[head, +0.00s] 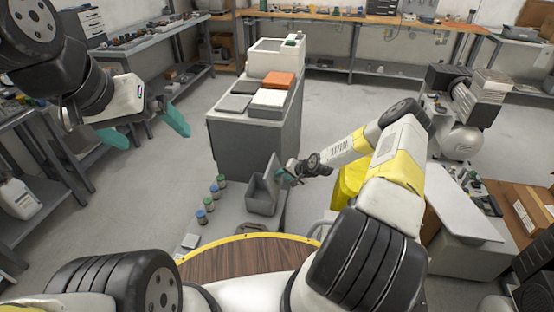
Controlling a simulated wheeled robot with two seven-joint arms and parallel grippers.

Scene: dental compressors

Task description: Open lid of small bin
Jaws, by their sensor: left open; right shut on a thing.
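The small grey bin (264,199) stands on a low grey surface in the middle of the head view. Its lid (273,168) is tilted up at the bin's right side, and the bin's dark inside shows. My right gripper (287,176) reaches in from the right and is shut on the lid near its edge; its fingertips are small and partly hidden. My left gripper (146,128) hangs at the upper left with its teal fingers wide apart. It is empty and far from the bin.
Several small jars (210,202) with blue and green caps stand left of the bin. A grey cabinet (250,140) with trays and an orange box (279,80) rises behind it. A compressor (462,115) stands at the right. Open floor lies at the left.

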